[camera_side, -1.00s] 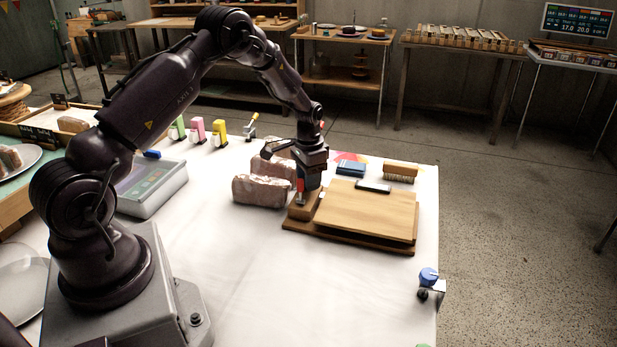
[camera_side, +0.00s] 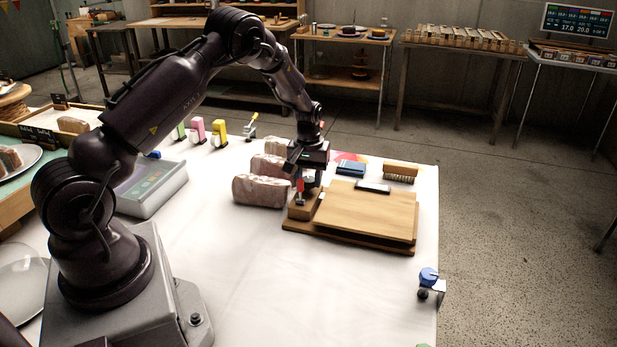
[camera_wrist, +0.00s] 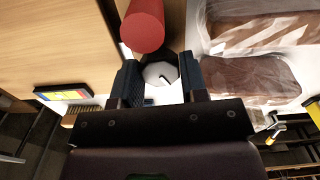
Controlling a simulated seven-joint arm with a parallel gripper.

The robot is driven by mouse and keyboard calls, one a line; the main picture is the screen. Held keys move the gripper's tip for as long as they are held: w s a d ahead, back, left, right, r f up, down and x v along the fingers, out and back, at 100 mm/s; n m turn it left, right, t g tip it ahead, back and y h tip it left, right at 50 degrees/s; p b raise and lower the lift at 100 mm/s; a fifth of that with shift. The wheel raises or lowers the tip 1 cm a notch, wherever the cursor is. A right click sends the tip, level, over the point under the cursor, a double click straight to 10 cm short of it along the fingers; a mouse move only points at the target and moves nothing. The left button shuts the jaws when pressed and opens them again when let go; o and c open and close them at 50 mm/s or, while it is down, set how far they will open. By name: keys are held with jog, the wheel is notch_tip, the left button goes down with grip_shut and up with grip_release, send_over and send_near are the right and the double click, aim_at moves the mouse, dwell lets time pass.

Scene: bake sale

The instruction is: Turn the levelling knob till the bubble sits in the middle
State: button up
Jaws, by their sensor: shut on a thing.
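My gripper (camera_wrist: 160,82) is shut on the grey levelling knob (camera_wrist: 160,74), which has a white mark on its top; the fingers sit on either side of it. In the side view my gripper (camera_side: 309,178) is over the left end of the wooden stand and hides the knob. A tilting wooden board (camera_side: 366,212) lies on the stand's base. The dark level (camera_side: 373,187) rests on the board's far edge.
A red upright handle (camera_side: 300,186) stands close beside my gripper, and also shows in the wrist view (camera_wrist: 143,26). Wrapped loaves (camera_side: 260,191) lie just left. A brush (camera_side: 400,171) and a blue box (camera_side: 351,169) lie behind the board. The table's front is mostly clear.

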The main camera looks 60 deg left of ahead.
aim_at(309, 179)
jog(key=shift+n, duration=0.6)
jog(key=o, duration=0.9)
notch_tip(309, 179, up, 13)
jog(key=shift+r, duration=0.1)
dwell(0.3)
